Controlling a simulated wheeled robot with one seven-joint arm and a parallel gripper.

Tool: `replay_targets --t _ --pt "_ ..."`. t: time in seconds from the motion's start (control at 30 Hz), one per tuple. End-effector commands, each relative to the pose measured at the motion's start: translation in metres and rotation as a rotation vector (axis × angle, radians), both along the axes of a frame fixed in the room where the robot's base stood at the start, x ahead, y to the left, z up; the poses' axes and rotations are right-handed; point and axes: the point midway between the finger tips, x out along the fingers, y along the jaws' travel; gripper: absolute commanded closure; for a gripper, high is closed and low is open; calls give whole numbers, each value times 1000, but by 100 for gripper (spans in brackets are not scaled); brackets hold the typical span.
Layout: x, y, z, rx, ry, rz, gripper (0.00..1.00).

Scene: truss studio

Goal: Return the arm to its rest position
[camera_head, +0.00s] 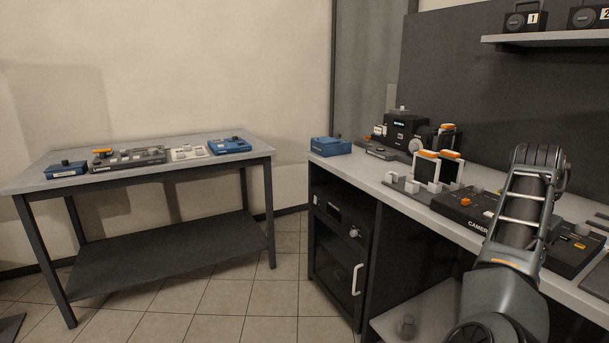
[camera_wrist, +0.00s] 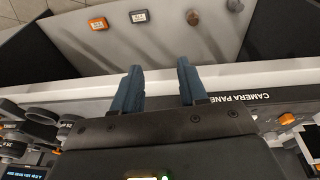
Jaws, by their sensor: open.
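My gripper (camera_wrist: 158,88) is open and empty in the wrist view, its two blue fingers apart. It is over the front edge of the workbench (camera_wrist: 85,90), with a lower shelf (camera_wrist: 170,40) visible below and beyond the fingertips. In the head view my arm (camera_head: 515,240) rises at the right in front of the workbench (camera_head: 365,171). The gripper itself cannot be made out in the head view.
A panel marked CAMERA (camera_head: 465,207) and several devices stand on the workbench. The lower shelf holds an orange-framed block (camera_wrist: 97,23), a grey block (camera_wrist: 139,16) and knobs. A side table (camera_head: 50,184) stands at left. Tiled floor (camera_head: 245,300) between them is clear.

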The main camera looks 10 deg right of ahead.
Motion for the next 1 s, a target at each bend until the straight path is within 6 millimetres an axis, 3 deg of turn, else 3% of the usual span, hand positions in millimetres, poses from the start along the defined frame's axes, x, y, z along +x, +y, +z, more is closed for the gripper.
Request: replay_targets --t 0.3,0.5,0.77,1.0 --pt "-46 -41 -77 -297 -19 125 57" --pt "-79 -51 -114 -486 -49 267 57" --pt "-121 -36 -150 -674 -111 496 57" --pt "-166 5 -174 -779 -201 723 57"
